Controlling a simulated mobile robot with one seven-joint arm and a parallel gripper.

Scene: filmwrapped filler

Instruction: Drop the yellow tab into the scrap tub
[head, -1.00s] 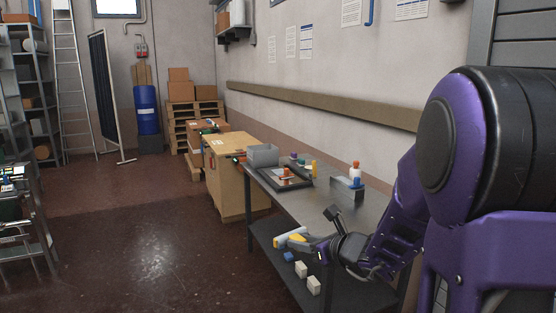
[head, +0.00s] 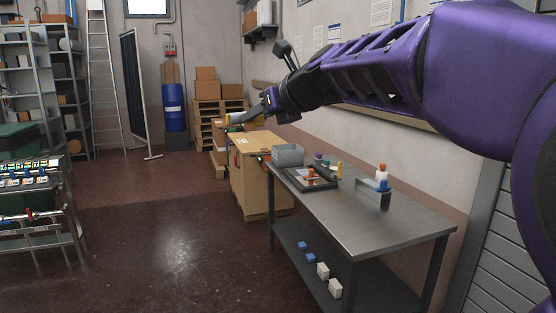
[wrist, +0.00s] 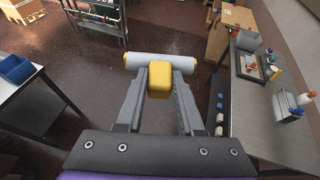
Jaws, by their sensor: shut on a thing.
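My gripper (head: 262,110) is raised above the far end of the bench. It is shut on the yellow handle (wrist: 159,82) of a pale roller (wrist: 160,62) with yellow ends. The roller lies crosswise beyond the fingertips; in the head view it (head: 238,118) is small and partly hidden. A small upright yellow piece (head: 339,168) stands on the bench beside a dark tray; I cannot tell whether it is the tab. A grey open tub (head: 288,155) sits at the bench's far end, also in the wrist view (wrist: 248,40). No label shows that it is the scrap tub.
The metal bench (head: 385,225) holds a dark tray (head: 305,181) and a white bottle (head: 382,172). Blue and white blocks lie on its lower shelf. A wooden cabinet (head: 258,178) stands beyond. The wrist view shows a blue bin (wrist: 15,68) on a left table. Open floor lies between.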

